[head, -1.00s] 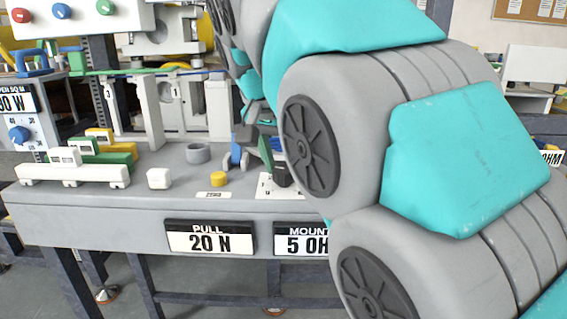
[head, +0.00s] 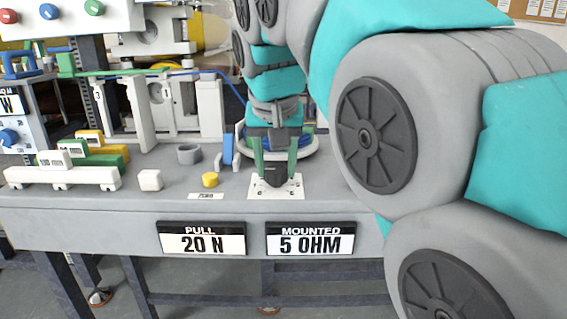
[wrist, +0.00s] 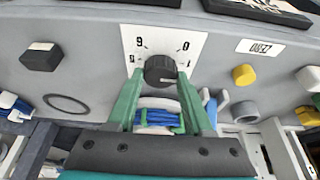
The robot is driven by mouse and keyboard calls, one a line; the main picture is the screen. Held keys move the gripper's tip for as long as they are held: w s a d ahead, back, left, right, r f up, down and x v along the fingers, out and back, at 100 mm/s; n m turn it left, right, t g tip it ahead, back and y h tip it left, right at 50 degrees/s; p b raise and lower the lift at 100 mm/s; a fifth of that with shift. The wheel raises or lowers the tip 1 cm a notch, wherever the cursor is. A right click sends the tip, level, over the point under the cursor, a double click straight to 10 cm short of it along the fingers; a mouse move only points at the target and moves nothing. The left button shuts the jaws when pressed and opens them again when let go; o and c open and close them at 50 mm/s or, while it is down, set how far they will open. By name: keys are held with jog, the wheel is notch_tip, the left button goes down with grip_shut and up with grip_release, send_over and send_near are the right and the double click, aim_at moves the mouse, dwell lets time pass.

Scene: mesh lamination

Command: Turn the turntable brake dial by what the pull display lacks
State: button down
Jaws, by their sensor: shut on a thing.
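The brake dial is a black knob (wrist: 160,70) on a white marked plate (wrist: 132,40), on the grey bench top. In the wrist view my gripper's green fingers (wrist: 160,78) stand on both sides of the knob, shut on it. In the head view my gripper (head: 276,172) points down over the plate (head: 287,190). The pull display (head: 202,240) reads 20 N. A round, partly blue turntable (head: 306,148) stands behind my gripper, partly hidden.
A display marked MOUNTED (head: 308,240) reads 5 OHM. A yellow button (head: 209,180) by a ZERO label, a grey cup (head: 189,153) and a white block (head: 150,180) stand left of the dial. In the wrist view a black block (wrist: 41,57) lies on the other side.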

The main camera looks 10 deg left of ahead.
aim_at(275, 196)
jog(key=shift+c, duration=1.5)
grip_release()
jog(key=v, duration=0.7)
jog(key=shift+s+r+p, duration=0.2)
jog(key=shift+r+p, duration=0.1)
jog(key=shift+r, duration=0.05)
jog(key=shift+s, duration=0.1)
